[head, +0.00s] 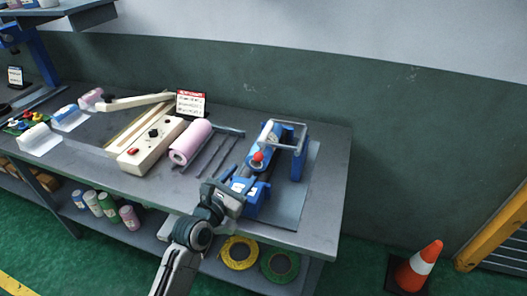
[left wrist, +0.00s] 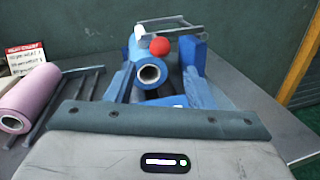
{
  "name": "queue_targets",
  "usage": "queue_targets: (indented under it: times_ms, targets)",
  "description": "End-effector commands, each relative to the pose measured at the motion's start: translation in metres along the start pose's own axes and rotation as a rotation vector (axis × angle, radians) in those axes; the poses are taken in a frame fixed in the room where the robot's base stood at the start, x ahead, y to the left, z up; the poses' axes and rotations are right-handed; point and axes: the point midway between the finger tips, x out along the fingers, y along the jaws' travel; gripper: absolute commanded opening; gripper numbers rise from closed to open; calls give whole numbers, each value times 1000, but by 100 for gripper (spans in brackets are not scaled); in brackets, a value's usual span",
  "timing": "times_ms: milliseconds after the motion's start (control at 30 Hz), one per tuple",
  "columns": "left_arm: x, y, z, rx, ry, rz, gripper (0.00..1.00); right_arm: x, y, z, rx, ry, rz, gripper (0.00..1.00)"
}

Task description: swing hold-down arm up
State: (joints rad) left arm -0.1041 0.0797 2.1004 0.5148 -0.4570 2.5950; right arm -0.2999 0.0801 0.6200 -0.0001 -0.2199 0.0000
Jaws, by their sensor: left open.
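The hold-down arm is a grey metal frame (head: 288,128) on a blue film cradle (head: 252,196) at the right end of the bench. Its red ball knob (head: 258,156) sits at the front, above a blue film roll. In the left wrist view the frame (left wrist: 185,30) lies low behind the red knob (left wrist: 160,46), and the open end of the roll (left wrist: 150,72) faces me. My left gripper (head: 224,194) is open, in front of the cradle's near end, short of the knob. Its fingertips are hard to make out. My right gripper is not in view.
A pink film roll (head: 190,142) and thin grey rods lie left of the cradle. A cream sealer (head: 150,145) with its arm raised stands further left. A red sign (head: 191,103) stands behind. An orange cone (head: 418,266) is on the floor at right.

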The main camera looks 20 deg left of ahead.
Motion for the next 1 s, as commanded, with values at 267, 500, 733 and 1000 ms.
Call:
queue_targets:
  times_ms: [267,500,733,1000]
  targets:
    - [52,0,2,1,1,-1,48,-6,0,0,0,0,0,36]
    - [87,0,1,4,2,-1,48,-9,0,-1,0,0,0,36]
    - [98,-1,0,4,3,-2,48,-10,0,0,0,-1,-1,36]
    - [98,-1,0,5,3,-2,36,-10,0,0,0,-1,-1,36]
